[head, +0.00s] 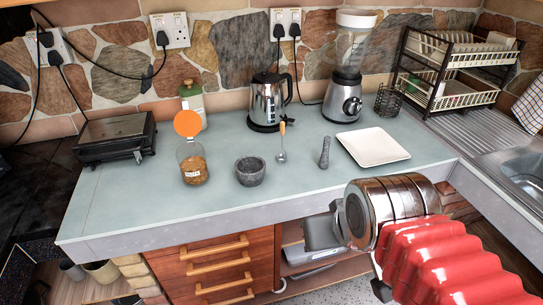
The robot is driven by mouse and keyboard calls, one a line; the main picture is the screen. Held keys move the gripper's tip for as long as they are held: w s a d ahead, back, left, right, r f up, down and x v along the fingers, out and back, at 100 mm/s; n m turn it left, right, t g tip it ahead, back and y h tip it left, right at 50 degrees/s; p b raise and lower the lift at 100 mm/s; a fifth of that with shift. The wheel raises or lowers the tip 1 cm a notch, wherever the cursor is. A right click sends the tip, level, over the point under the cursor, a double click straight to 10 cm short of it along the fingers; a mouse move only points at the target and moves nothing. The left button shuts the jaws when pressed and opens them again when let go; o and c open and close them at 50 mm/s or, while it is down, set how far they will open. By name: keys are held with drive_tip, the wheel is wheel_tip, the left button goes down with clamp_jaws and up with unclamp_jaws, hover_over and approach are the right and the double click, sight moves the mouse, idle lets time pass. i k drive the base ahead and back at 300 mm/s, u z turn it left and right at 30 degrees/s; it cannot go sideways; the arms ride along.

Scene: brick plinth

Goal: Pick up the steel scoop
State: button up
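The steel scoop (281,156) is on the pale green-grey countertop, near its middle. It has a small shiny bowl at the near end and a light wooden handle pointing toward the back wall. It lies between a dark stone mortar on its left and a grey pestle on its right, apart from both. My arm, with steel rings and a red ribbed cover, fills the lower right, in front of the counter's edge.
The mortar (251,172) and upright pestle (325,153) flank the scoop. A glass jar (193,166) stands left, a white plate (374,147) right. A kettle (267,101) and blender (344,98) stand behind. The counter in front of the scoop is clear.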

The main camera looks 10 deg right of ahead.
sight(281, 158)
drive_tip(key=z, duration=0.05)
drive_tip(key=k, duration=0.45)
drive_tip(key=u, duration=0.85)
drive_tip(key=i, duration=0.7)
drive_tip(key=z, duration=0.05)
